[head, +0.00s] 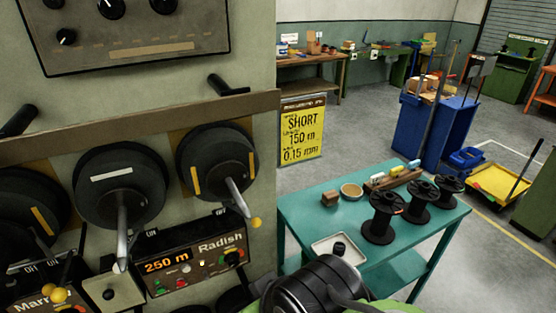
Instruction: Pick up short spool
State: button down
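Several black spools show, and I cannot tell which one is the short spool. Three stand upright on a teal table (300,205): a front one (378,222), a middle one (417,203) and a back right one (449,188). Their cores look bare or dark. Large dark spools are mounted on the machine at left, one in the middle (118,185) and one at right (215,160). A yellow sign (303,135) reads "SHORT 150 m 0.15 mm". A black and green part of my arm shows at bottom centre. My gripper's fingers are not visible.
The table also bears a white tray (322,245) with a small black piece, a round dish (351,190), a brown block (330,198) and a rack of small coloured items (394,178). A machine label (166,266) reads "250 m". Blue bins (422,125) stand behind the table.

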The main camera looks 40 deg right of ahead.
aim_at(448, 185)
jog(key=l+z, duration=0.1)
jog(key=z, duration=2.4)
jog(key=i+l+u, duration=0.25)
jog(key=u, duration=0.2)
jog(key=i+l+u, duration=0.35)
jog(key=u, duration=0.15)
jog(key=i+l+u, duration=0.15)
jog(key=l+u, duration=0.3)
jog(key=i+l+u, duration=0.1)
jog(key=l+u, duration=0.4)
jog(key=l, duration=0.15)
jog(key=l+u, duration=0.45)
jog(key=k+l+u, duration=0.1)
jog(key=l+u, duration=0.35)
jog(key=l, duration=0.15)
jog(key=k+l+u, duration=0.15)
jog(key=l+u, duration=0.35)
jog(key=k+l+u, duration=0.25)
jog(key=l+u, duration=0.2)
